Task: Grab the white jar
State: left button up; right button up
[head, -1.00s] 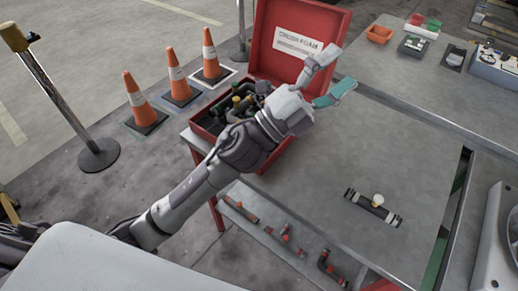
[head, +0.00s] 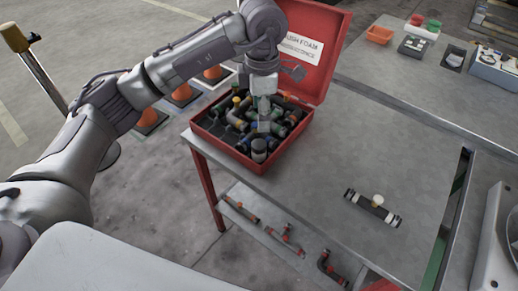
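The open red box (head: 212,143) stands on the grey table and holds several dark pipe fittings with coloured parts. A short cylinder with a pale grey-white top (head: 259,145) sits near the box's front corner; I cannot tell for sure that it is the white jar. My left gripper (head: 264,125) points down into the box, just above and behind this cylinder. Its fingers are small and blend with the fittings, so I cannot tell whether they are open or touching anything. My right gripper is not in view.
A black pipe (head: 372,207) with a small whitish round piece lies on the open table at right. The red lid (head: 312,30) stands up behind my arm. An orange bin (head: 380,34) is at the back.

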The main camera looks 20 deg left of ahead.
aim_at(259, 144)
pick_arm(q)
notch_tip(259, 144, down, 6)
jog(key=shift+f+p, duration=0.25)
jog(key=shift+p, duration=0.05)
jog(key=f, duration=0.1)
jog(key=f+p, duration=0.1)
jog(key=f, duration=0.2)
jog(key=shift+s+a, duration=0.25)
jog(key=shift+s, duration=0.05)
jog(key=shift+f, duration=0.65)
jog(key=c, duration=1.3)
